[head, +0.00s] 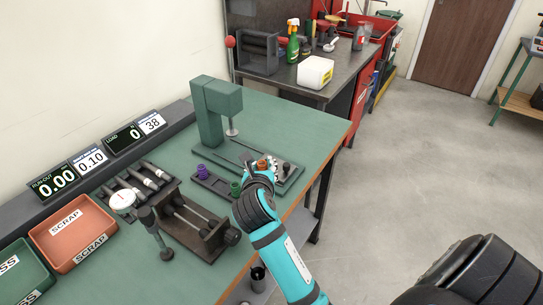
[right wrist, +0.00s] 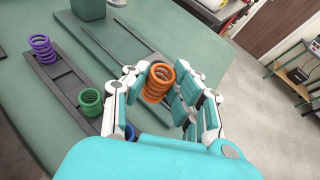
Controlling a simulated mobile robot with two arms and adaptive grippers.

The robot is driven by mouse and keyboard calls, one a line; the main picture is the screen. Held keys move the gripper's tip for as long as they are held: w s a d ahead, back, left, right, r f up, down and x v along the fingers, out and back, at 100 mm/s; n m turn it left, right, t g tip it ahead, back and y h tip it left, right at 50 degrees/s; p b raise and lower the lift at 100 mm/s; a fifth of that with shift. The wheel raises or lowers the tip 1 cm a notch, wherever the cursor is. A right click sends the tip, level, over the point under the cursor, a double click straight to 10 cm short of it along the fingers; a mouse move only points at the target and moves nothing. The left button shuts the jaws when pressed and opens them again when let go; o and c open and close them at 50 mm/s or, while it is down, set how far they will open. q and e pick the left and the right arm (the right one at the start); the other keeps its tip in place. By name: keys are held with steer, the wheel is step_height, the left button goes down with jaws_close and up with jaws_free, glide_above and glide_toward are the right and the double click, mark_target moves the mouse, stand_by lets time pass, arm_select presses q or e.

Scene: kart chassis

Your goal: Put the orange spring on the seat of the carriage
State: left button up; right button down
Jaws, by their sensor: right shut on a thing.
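My right gripper (head: 265,167) is shut on the orange spring (right wrist: 156,84). The spring stands slightly tilted between the white and teal fingers in the right wrist view, and its top shows in the head view (head: 262,164). The gripper is over the base of the green press (head: 207,112), whose rails (right wrist: 110,55) run beneath. A small dark part (head: 286,169) is at the near right end of the base, beside the gripper. I cannot tell whether it is the carriage; its seat is not clearly seen. My left gripper is not in view.
A dark rack beside the press holds a purple spring (head: 202,172) and a green spring (head: 235,188); a blue spring (right wrist: 130,132) is partly hidden by the gripper. A dark fixture (head: 190,222), probes and an orange scrap tray (head: 72,232) stand left. The bench's far end is clear.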

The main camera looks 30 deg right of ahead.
steer(key=w+d, duration=0.3)
steer(key=shift+w+d+f, duration=0.2)
steer(key=shift+w+d, duration=0.15)
steer(key=shift+w+d+f, duration=0.2)
steer(key=shift+w+d, duration=1.2)
steer(key=shift+w, duration=0.05)
steer(key=shift+w+d+f, duration=0.1)
steer(key=shift+f, duration=0.15)
step_height(320, 180, down, 3)
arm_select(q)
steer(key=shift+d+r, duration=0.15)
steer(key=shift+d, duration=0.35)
arm_select(e)
steer(key=shift+f, duration=0.1)
steer(key=c, duration=1.4)
jaws_free()
steer(key=shift+f, duration=0.1)
